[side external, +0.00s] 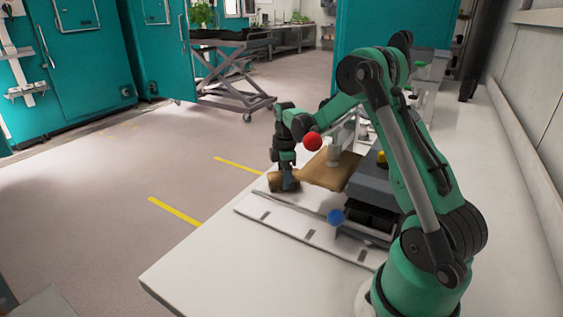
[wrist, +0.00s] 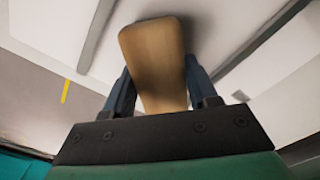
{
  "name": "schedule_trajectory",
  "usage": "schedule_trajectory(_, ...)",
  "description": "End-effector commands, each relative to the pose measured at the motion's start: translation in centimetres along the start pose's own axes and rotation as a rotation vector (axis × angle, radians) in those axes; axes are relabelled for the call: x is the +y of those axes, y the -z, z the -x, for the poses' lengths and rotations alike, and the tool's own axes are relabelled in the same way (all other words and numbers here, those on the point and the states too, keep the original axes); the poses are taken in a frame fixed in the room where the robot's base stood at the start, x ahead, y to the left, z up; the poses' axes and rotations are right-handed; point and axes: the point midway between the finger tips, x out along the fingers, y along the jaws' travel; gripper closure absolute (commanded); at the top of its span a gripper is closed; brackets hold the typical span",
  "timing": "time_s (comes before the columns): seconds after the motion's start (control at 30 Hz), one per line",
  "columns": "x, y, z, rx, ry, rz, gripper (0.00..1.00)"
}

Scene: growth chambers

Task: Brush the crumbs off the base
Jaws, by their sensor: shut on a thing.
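My gripper (side external: 284,176) is shut on a tan wooden block-shaped piece, likely the brush (wrist: 155,55), seen between the two dark fingers in the wrist view. In the side view the brush (side external: 277,184) is low at the left edge of the white bench; whether it touches the surface is unclear. To its right is a flat brown board (side external: 330,172), beside a grey device with a dark lower part (side external: 368,217). I cannot tell which part is the base. No crumbs can be made out.
A red ball (side external: 312,141) and a blue ball (side external: 336,217) show near the arm and device. A yellow knob (side external: 381,157) and a pale upright cylinder (side external: 333,153) are close by. Flat white strips (side external: 300,231) lie in front. The bench's front left (side external: 215,265) is clear.

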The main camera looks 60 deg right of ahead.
Motion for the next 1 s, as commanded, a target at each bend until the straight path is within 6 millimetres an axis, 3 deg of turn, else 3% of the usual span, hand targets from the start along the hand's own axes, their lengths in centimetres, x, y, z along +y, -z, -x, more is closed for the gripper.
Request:
schedule_trajectory(0.03, -0.7, -0.9, 0.0, 0.000, 0.001, -0.020, 0.90)
schedule_trajectory(0.17, -0.4, -0.7, 0.0, 0.000, 0.001, -0.020, 0.90)
schedule_trajectory(0.37, 1.0, 0.6, -0.2, 0.000, 0.000, -0.019, 0.90)
schedule_trajectory(0.43, 1.4, 1.0, -0.2, 0.000, 0.000, -0.019, 0.98)
schedule_trajectory(1.0, 4.0, 3.7, -0.1, 0.001, -0.001, -0.015, 0.97)
